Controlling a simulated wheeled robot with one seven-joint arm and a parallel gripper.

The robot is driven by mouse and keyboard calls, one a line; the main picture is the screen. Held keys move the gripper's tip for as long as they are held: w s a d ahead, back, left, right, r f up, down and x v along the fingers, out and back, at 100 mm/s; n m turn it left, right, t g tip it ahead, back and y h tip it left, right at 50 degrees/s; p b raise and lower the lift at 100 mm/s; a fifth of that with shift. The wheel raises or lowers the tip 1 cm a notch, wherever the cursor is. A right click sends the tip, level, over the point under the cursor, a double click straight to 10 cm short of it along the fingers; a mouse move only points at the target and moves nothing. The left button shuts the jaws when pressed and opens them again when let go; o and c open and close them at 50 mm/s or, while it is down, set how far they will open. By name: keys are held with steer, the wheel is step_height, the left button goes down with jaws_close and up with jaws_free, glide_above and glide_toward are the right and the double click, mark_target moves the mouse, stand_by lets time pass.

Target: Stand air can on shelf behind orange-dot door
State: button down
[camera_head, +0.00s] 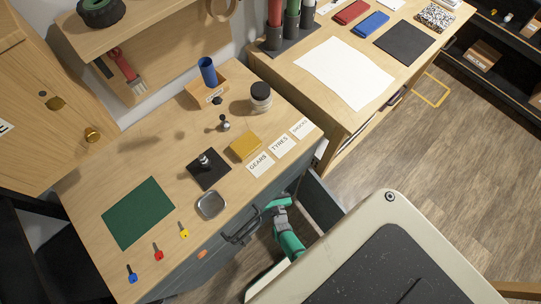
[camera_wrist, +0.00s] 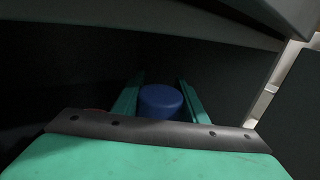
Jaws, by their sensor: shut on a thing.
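In the wrist view my gripper (camera_wrist: 159,103) has its two green fingers on either side of a blue round-topped thing (camera_wrist: 161,101), shut on it in a dark space. Only its top and upper side show, so I cannot tell whether it is the air can. An orange mark (camera_head: 202,254) shows on the grey cabinet front, left of a dark handle (camera_head: 241,229). The shelf behind that front is not visible.
The wooden bench top (camera_head: 130,185) carries a green mat (camera_head: 138,212), several coloured keys, a metal dish (camera_head: 211,204), a yellow block (camera_head: 246,146) and a blue cylinder (camera_head: 207,70) in a wooden box. Dark walls close in around my gripper. Floor is free at right (camera_head: 440,150).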

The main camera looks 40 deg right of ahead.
steer(key=c, duration=1.1)
jaws_free()
steer(key=shift+v, duration=1.15)
steer(key=v, duration=0.9)
steer(key=shift+s+a, duration=0.2)
steer(key=shift+s, duration=0.1)
